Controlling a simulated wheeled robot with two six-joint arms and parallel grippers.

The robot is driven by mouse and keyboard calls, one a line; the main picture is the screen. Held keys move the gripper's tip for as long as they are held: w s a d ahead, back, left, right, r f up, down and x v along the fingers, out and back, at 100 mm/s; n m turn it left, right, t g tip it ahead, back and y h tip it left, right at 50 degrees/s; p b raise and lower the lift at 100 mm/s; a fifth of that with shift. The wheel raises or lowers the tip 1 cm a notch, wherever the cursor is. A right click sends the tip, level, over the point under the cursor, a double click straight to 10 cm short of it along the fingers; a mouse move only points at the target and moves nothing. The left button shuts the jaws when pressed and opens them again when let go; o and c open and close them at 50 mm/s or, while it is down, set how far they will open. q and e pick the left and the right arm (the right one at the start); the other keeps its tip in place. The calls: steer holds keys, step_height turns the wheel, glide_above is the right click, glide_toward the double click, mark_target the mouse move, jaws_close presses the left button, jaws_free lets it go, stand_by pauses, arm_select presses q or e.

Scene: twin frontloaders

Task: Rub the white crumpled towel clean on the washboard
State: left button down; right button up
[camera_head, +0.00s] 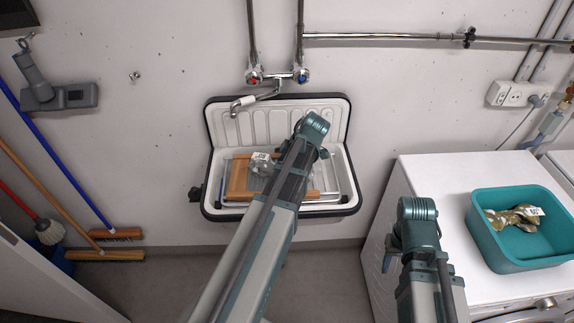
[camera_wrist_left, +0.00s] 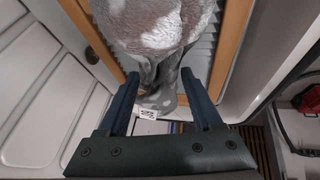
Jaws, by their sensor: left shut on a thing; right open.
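The washboard (camera_head: 237,181) has a wooden frame and lies in the white sink; its ribbed metal face (camera_wrist_left: 203,52) shows in the left wrist view. The crumpled towel (camera_head: 263,169) is pale grey-white with a small printed tag, and lies over the washboard. In the left wrist view the towel (camera_wrist_left: 150,28) passes between the fingers of my left gripper (camera_wrist_left: 160,78), which is shut on it. My left arm hides part of the washboard and the gripper in the head view. My right gripper (camera_head: 400,248) is open and empty, beside the white machine's left edge, away from the sink.
The sink (camera_head: 342,117) hangs on the wall below a tap (camera_head: 258,97). A teal basin (camera_head: 515,255) holding a tagged golden-brown cloth (camera_head: 512,217) stands on a white machine (camera_head: 440,172) at right. Brooms (camera_head: 60,140) lean at left. The floor before the sink is clear.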

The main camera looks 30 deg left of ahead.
arm_select(q)
steer(key=shift+a+r+p, duration=0.2)
steer(key=shift+r+p, duration=0.15)
steer(key=shift+p, duration=0.05)
step_height(320, 180, up, 8)
steer(key=p, duration=0.8)
steer(key=shift+r, duration=0.25)
steer(key=shift+f, duration=0.1)
